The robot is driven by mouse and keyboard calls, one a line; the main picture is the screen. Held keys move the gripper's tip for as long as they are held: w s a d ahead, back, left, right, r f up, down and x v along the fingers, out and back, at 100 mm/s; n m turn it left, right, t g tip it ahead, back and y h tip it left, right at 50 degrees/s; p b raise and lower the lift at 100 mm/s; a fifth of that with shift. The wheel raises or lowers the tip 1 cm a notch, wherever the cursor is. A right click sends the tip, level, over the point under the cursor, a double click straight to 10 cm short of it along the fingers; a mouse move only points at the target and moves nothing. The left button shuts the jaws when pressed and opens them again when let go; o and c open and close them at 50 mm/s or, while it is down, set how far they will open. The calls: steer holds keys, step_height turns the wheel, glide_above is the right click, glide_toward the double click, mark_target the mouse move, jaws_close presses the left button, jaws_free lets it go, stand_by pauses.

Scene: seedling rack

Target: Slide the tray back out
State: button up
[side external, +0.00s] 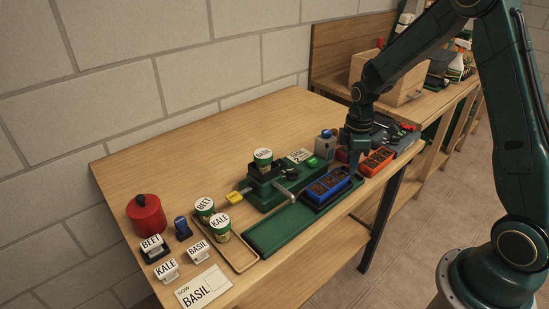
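A blue seedling tray (328,187) with dark soil cells sits at the upper right end of a long green track (283,228), beside a green seeder (268,190). An orange tray (377,162) with similar cells lies just beyond it to the right. My gripper (354,164) points down close to the far right end of the blue tray, left of the orange one. Its fingertips are small and dark here, so whether they touch the blue tray or are open or shut cannot be told.
A labelled can (263,159) stands on the seeder. BEET (204,208) and KALE (221,228) cans stand in a wooden holder at the track's lower left. A red jar (146,217), name tags and a BASIL card (204,287) lie farther left. The table's back left is clear.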

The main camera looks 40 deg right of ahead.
steer(key=shift+r, duration=0.15)
step_height(320, 180, up, 14)
steer(key=shift+f, duration=0.2)
stand_by(0.5)
steer(key=shift+s, duration=0.1)
steer(key=s+a+r+m+t, duration=0.2)
steer(key=s+a+r+m, duration=0.2)
steer(key=s+a+r, duration=0.4)
steer(key=s+a+m+t, duration=0.3)
steer(key=s+m, duration=0.2)
steer(key=s, duration=0.8)
steer(key=shift+s+a+r+t, duration=0.3)
steer(key=shift+s+a+r, duration=0.05)
steer(key=shift+r, duration=0.05)
stand_by(0.6)
